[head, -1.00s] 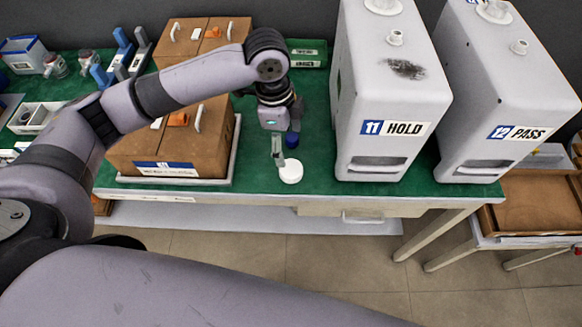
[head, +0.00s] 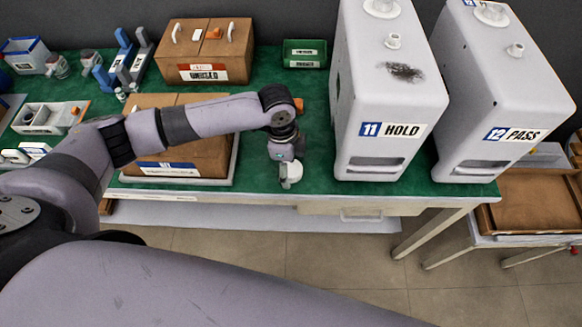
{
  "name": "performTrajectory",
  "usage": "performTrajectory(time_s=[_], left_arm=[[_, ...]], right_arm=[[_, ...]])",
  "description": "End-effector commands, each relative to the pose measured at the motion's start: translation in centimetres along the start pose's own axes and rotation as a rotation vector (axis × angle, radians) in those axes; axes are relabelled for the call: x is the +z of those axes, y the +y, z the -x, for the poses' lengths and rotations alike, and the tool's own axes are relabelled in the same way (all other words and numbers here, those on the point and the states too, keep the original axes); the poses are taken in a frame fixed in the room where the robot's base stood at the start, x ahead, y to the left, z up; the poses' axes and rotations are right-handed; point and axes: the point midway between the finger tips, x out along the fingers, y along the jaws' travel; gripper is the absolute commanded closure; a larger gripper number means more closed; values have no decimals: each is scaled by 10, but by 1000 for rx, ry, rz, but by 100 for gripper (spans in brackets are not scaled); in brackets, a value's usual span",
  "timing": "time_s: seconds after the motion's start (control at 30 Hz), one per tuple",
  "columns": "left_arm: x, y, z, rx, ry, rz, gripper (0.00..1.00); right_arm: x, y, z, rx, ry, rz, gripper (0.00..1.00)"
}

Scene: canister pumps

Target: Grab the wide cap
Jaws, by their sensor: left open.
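The wide cap (head: 294,171) is a white round disc lying on the green bench top near its front edge, left of the tank marked 11 HOLD. My left gripper (head: 286,180) points down at the cap, with its fingers overlapping the cap's left side in the head view. It is open. I cannot tell whether the fingers touch the cap, and the gripper hides part of it. My right gripper is not in view.
The white 11 HOLD tank (head: 388,100) and 12 PASS tank (head: 500,95) stand to the right. A brown box (head: 208,155) on a tray sits left, partly behind my arm. Another brown box (head: 205,52) and a green box (head: 304,53) stand behind.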

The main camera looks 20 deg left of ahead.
Motion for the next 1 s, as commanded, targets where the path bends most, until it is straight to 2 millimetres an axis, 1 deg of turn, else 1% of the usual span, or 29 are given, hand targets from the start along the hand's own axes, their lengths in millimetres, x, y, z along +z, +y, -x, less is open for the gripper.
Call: performTrajectory(time_s=[0.1,0.63,0.87,1.0], left_arm=[[0,0,0,0,0,0,28],[0,0,0,0,1,0,64],[0,0,1,0,1,0,65],[-1,0,6,0,2,-1,65]], right_arm=[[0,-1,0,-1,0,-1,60],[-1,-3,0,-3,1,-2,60],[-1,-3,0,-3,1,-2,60],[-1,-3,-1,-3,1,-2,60]])
